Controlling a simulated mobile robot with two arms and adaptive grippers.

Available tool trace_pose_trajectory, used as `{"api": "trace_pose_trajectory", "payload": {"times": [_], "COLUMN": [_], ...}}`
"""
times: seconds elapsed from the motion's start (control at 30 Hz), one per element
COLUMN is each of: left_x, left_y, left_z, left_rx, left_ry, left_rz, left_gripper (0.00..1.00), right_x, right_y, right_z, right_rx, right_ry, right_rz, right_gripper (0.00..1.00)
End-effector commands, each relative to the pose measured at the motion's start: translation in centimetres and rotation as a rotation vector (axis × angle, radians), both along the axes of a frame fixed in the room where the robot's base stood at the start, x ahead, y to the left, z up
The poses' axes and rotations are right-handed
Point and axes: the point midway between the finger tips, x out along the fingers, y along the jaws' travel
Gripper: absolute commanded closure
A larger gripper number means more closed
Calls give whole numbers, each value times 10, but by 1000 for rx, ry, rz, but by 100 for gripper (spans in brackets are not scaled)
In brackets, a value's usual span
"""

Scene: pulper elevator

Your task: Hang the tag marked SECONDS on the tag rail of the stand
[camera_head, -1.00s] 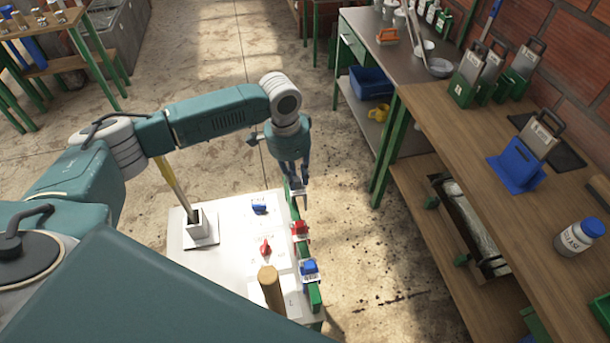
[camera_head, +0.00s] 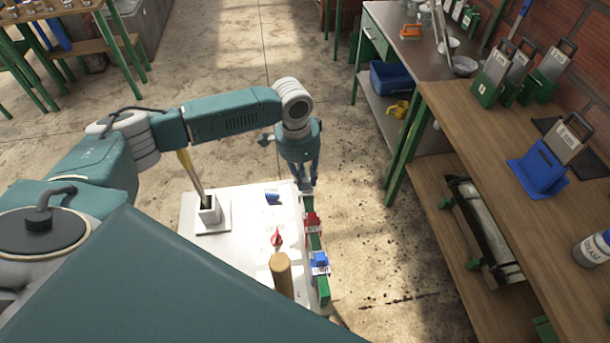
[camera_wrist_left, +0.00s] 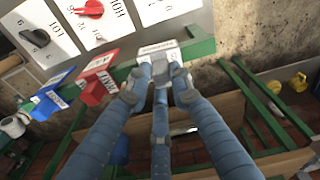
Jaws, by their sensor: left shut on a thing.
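My left gripper (camera_head: 307,186) is at the far end of the stand's green tag rail (camera_head: 324,289). In the left wrist view its fingers (camera_wrist_left: 163,72) are shut on a whitish tag (camera_wrist_left: 158,47) with small dark lettering, too small to read surely. The tag is at the rail (camera_wrist_left: 201,47); whether it hangs on it or only touches it I cannot tell. A red tag (camera_head: 312,221) and a blue tag (camera_head: 320,262) sit along the rail, nearer me. The stand's white top (camera_head: 245,255) carries a blue knob (camera_head: 272,198) and a red knob (camera_head: 277,237). My right gripper is not in view.
Right of a strip of bare floor is a wooden workbench (camera_head: 500,170) with a blue holder (camera_head: 540,172) and a white jar (camera_head: 592,249).

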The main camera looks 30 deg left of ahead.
Motion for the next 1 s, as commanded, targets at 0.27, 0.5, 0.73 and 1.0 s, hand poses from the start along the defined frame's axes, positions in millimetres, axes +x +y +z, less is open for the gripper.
{"api": "trace_pose_trajectory", "payload": {"times": [0.27,0.5,0.73,1.0], "left_x": [0,0,0,-2], "left_y": [0,0,2,6], "left_z": [0,0,13,69], "left_rx": [0,0,-1,-2], "left_ry": [0,0,-3,-5], "left_rz": [0,0,1,0], "left_gripper": [61,57,57,57], "right_x": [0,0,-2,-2], "right_y": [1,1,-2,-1], "right_z": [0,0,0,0], "right_rx": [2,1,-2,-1], "right_ry": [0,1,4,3], "right_rz": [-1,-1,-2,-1], "right_gripper": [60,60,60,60]}}
